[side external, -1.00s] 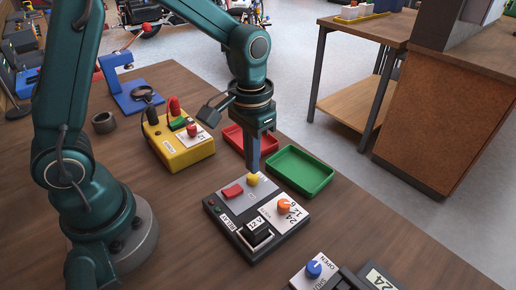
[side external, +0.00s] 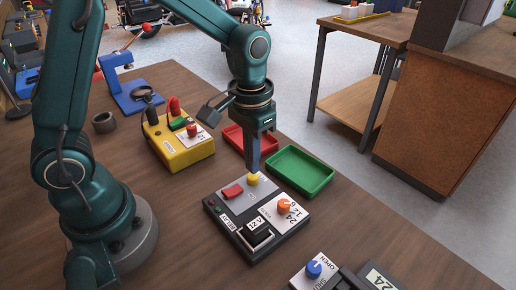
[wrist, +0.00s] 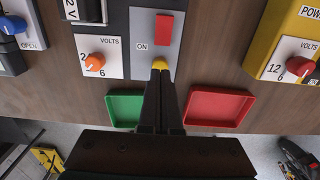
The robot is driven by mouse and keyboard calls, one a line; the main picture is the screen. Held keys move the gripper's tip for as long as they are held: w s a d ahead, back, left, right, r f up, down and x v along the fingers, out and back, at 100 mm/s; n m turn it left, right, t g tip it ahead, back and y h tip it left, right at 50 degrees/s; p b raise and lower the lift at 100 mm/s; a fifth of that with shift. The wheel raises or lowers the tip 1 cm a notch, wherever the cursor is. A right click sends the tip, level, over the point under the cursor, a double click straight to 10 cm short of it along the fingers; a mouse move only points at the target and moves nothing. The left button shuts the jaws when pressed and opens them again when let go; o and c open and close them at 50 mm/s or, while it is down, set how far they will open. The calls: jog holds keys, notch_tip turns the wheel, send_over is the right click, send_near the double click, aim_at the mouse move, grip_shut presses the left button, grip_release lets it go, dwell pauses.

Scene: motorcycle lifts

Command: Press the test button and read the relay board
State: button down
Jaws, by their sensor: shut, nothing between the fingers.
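The relay board (side external: 238,250) is a dark box with a grey panel on the wooden bench. The yellow button (side external: 252,180) is at the panel's far edge; it also shows in the wrist view (wrist: 160,63). My gripper (side external: 252,170) points down, shut and empty, its fingertips right at the button. I cannot tell whether they touch or press it. The board has a red rectangular piece (side external: 232,191), an orange volts knob (side external: 284,205) and a black part (side external: 256,234) marked 12 V. Small lamps (side external: 214,206) sit near the RELAY label; their state is unclear.
A green tray (side external: 300,187) and a red tray (side external: 234,138) lie beyond the board. A yellow power box (side external: 178,158) with a red knob stands at the left. A blue knob unit (side external: 314,268) and a meter (side external: 380,280) stand at the front. Bare bench lies left of the board.

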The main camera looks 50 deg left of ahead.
jog(key=shift+f, duration=0.15)
jog(key=shift+f, duration=1)
jog(key=shift+r, duration=2.9)
jog(key=s+a+r+t, duration=0.1)
jog(key=s+r+t, duration=0.35)
jog(key=r, duration=0.35)
jog(key=s+f+t, duration=0.1)
jog(key=s, duration=0.5)
jog(key=shift+a+f, duration=0.3)
jog(key=shift+a, duration=0.15)
